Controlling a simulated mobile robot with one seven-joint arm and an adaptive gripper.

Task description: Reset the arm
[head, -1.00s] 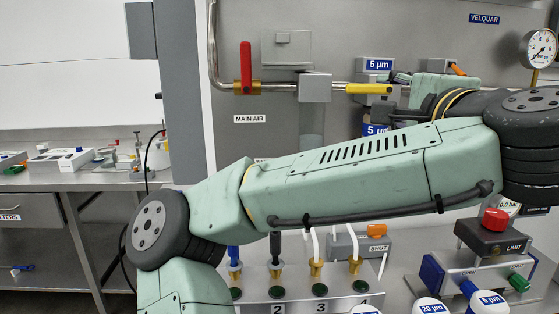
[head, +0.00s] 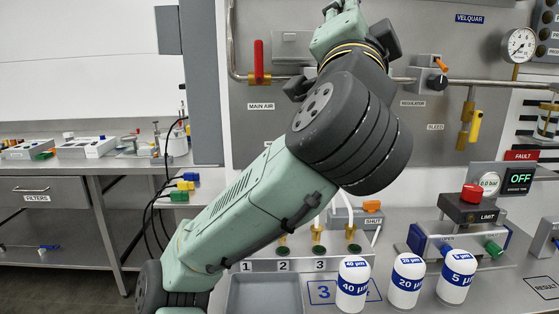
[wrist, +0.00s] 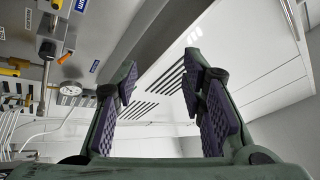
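My arm crosses the left and middle of the head view, its links folded upward in front of the grey panel. My gripper shows in the wrist view (wrist: 165,105), with its two purple-padded fingers wide apart and nothing between them. Through the gap the white ceiling and dark vent slots are visible. In the head view the fingers are out of sight beyond the top edge.
Three white bottles marked 40 µm (head: 353,284), 20 µm (head: 406,281) and 5 µm (head: 456,278) stand on the bench front. A device with a red button (head: 471,193) is behind them. A grey tray (head: 268,294) lies near my arm. A side table (head: 95,170) stands left.

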